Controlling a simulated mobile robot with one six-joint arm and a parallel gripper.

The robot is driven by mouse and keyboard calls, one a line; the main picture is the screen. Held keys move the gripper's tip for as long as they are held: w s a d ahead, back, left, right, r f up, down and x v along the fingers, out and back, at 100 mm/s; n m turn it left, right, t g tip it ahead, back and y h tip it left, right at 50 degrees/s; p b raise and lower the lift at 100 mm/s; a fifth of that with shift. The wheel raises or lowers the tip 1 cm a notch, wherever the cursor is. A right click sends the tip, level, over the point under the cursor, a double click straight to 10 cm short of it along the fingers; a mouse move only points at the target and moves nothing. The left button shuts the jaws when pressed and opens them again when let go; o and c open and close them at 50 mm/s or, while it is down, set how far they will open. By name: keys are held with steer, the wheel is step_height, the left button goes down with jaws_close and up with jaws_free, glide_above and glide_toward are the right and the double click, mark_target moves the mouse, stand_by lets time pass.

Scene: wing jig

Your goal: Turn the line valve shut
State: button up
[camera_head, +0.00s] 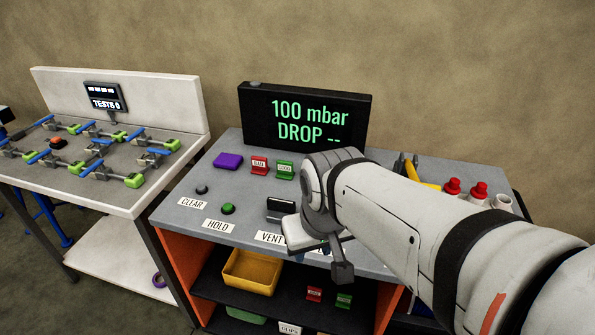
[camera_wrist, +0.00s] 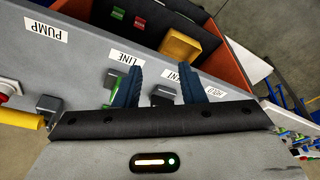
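In the wrist view, the LINE label (camera_wrist: 125,57) lies on the grey panel. Beside it is a dark block with a green part (camera_wrist: 116,85), apparently the line valve, partly hidden by my left-hand finger. My gripper (camera_wrist: 165,85) has its two blue fingers apart, with nothing visibly held. A dark block (camera_wrist: 163,94) beside the VENT label shows between the fingers; I cannot tell its depth relative to them. In the head view, my gripper (camera_head: 318,252) is over the panel's front edge, and my arm hides the line valve.
The black display (camera_head: 305,118) reads "100 mbar DROP --". A green button (camera_head: 228,208) and a dark knob (camera_head: 202,189) stand on the panel's left. Red-capped parts (camera_head: 465,189) stand at the right. A yellow bin (camera_head: 250,272) sits on the shelf below.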

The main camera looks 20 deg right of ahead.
steer(key=shift+o, duration=1.4)
steer(key=shift+w, duration=0.3)
steer(key=o, duration=0.6)
steer(key=w+d+n, duration=0.1)
steer(key=w, duration=0.2)
steer(key=w+d+f+n+g+b, duration=0.1)
steer(key=w+d+n, duration=0.1)
steer(key=w, duration=0.1)
steer(key=w+d+n+b, duration=0.1)
steer(key=w+d+n, duration=0.1)
steer(key=w, duration=0.2)
steer(key=shift+f+g, duration=0.2)
steer(key=shift+g, duration=0.1)
steer(key=o, duration=0.4)
steer(key=w+d+f+n, duration=0.1)
steer(key=w+d+n, duration=0.1)
steer(key=w, duration=0.1)
steer(key=w+d+f+n+g+b, duration=0.1)
steer(key=w+d+f+n, duration=0.1)
steer(key=w+d, duration=0.1)
steer(key=w+d+f+n, duration=0.2)
steer(key=w+d, duration=0.1)
steer(key=shift+w+d+f+b, duration=0.15)
steer(key=shift+w+f+b, duration=0.1)
steer(key=shift+b, duration=0.15)
step_height(320, 180, down, 8)
steer(key=shift+r, duration=0.2)
steer(key=c, duration=1)
